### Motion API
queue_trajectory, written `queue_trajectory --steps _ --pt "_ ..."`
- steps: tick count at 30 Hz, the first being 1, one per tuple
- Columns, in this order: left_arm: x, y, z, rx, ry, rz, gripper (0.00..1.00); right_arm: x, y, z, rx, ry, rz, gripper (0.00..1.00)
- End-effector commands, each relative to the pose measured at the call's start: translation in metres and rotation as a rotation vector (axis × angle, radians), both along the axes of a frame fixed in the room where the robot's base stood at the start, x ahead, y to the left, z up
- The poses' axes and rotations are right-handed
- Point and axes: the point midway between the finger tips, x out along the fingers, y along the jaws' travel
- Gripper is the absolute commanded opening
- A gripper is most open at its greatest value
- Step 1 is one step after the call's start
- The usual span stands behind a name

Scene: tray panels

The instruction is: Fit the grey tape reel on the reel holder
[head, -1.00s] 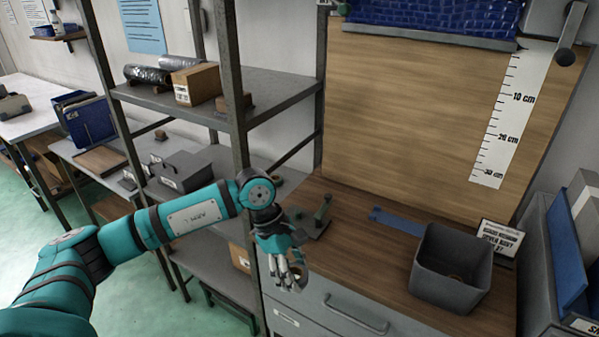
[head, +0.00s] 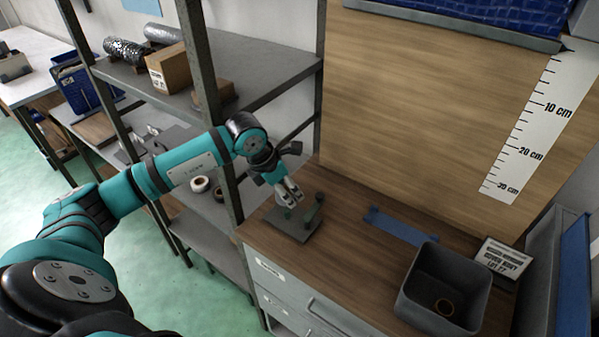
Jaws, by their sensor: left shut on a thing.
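My left gripper (head: 288,196) is shut on a small pale grey thing, which I take to be the grey tape reel (head: 282,199). The fingers hide most of it and its outline is hard to make out. The reel holder (head: 303,231) is a dark flat base with green upright parts on the wooden worktop, at its left end. The gripper is right over the left part of the holder. I cannot tell whether the reel touches the holder. My right gripper is not in view.
A blue strip (head: 400,226) lies on the worktop. A white roll (head: 200,184) lies on the shelf.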

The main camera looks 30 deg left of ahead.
Motion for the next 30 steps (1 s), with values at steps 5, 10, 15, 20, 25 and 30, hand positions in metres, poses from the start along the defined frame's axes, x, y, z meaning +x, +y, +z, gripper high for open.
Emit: queue_trajectory --steps 5,10,15,20,25,30 --pt "-0.001 0.0 -0.005 0.001 0.002 -0.002 0.22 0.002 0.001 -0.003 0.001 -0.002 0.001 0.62" --pt "-0.001 0.0 -0.018 0.0 0.003 -0.003 0.22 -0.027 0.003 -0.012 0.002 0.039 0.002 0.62" --pt "-0.001 -0.001 -0.035 0.0 0.001 -0.004 0.22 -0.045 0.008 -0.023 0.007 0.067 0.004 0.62" --pt "-0.001 -0.001 -0.051 0.0 0.002 -0.004 0.22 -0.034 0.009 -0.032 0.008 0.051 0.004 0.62" --pt "-0.001 0.0 -0.058 0.001 0.002 -0.002 0.22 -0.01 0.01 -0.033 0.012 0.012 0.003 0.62" --pt "-0.001 0.0 -0.058 0.001 0.001 -0.003 0.22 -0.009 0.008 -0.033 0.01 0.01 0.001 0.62"
